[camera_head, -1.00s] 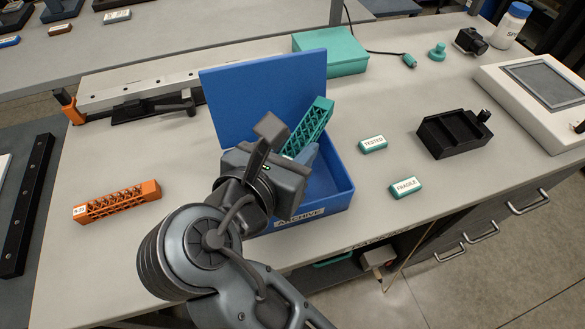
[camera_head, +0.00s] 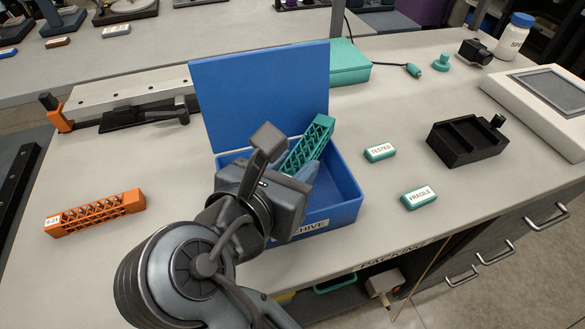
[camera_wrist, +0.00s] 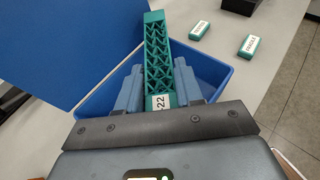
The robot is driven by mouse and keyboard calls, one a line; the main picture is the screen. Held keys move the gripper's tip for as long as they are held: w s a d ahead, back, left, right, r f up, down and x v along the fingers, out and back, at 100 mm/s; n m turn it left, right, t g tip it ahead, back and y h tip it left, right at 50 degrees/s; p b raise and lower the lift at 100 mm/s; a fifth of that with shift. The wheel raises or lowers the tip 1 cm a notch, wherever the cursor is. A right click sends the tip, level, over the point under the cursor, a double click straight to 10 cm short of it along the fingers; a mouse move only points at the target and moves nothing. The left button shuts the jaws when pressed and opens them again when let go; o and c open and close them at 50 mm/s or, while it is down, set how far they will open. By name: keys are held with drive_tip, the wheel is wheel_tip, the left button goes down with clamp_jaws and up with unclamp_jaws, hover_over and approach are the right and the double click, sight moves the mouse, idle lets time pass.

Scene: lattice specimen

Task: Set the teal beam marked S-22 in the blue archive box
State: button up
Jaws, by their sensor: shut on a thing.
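The teal lattice beam (camera_head: 308,143) shows in the head view beyond my gripper (camera_head: 303,170), over the blue archive box (camera_head: 346,208). In the wrist view my gripper (camera_wrist: 160,92) is shut on the beam (camera_wrist: 158,50), whose white label end reads "22" near the jaws. The beam points away from the wrist, and its far end reaches past the box's rim in that view. The blue box (camera_wrist: 222,72) is open, its lid (camera_head: 262,95) raised at the back. My wrist hides the box's front left part. I cannot tell whether the beam touches the box floor.
An orange lattice beam (camera_head: 96,212) lies on the bench to the left. Two teal-and-white blocks, TESTED (camera_head: 380,152) and FRAGILE (camera_head: 419,197), lie right of the box. A black tray (camera_head: 467,140) stands farther right. A teal case (camera_head: 348,62) is behind the lid.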

drive_tip(key=shift+f+p, duration=0.5)
drive_tip(key=shift+f, duration=0.15)
drive_tip(key=o, duration=1)
drive_tip(key=shift+o, duration=0.2)
drive_tip(key=shift+r, duration=0.1)
drive_tip(key=shift+r+b, duration=0.2)
drive_tip(key=shift+b, duration=0.3)
drive_tip(key=v, duration=1.2)
drive_tip(key=shift+r+p, duration=0.3)
drive_tip(key=shift+p, duration=0.1)
